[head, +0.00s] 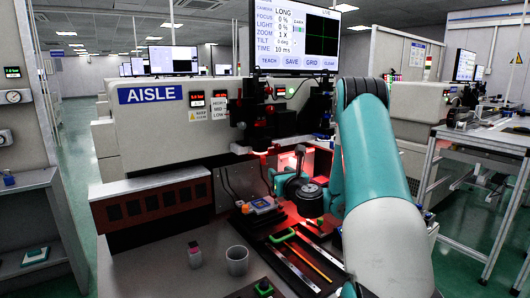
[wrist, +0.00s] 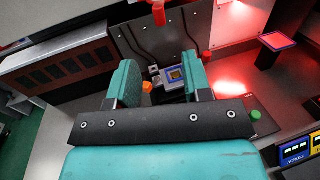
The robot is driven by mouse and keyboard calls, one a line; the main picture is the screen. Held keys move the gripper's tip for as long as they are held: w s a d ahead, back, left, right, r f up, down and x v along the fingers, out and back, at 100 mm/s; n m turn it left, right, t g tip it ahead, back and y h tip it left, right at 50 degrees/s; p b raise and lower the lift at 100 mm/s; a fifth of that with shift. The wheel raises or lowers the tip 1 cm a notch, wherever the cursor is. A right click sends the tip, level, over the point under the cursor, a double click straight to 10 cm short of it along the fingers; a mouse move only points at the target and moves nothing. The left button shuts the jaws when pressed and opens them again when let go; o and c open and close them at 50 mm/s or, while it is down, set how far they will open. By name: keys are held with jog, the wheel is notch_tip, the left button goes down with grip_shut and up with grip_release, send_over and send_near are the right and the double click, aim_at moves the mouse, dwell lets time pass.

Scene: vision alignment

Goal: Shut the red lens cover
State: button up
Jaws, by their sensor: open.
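I cannot tell for sure which part is the red lens cover. A small red part (wrist: 158,13) hangs at the top middle of the wrist view, cut by the frame edge, and its open or shut state is unclear. My gripper (wrist: 161,86) is open, its two teal fingers apart with nothing held between them. In the head view my gripper (head: 292,178) is below the dark camera unit (head: 262,112), in red light. A blue-framed chip piece (wrist: 176,76) shows beyond and between the fingers, on a grey fixture; it also shows in the head view (head: 262,204).
A red-edged panel on a post (wrist: 278,41) is at the right. A grey cup (head: 237,260) and a dark block with a pink top (head: 194,254) stand on the bench. A monitor (head: 293,37) stands above.

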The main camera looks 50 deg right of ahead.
aim_at(264, 160)
jog(key=p+x, duration=1.1)
jog(key=p, duration=0.4)
jog(key=shift+w, duration=0.45)
jog(key=shift+w+d, duration=0.3)
jog(key=shift+w, duration=0.1)
jog(key=shift+c, duration=0.3)
grip_shut()
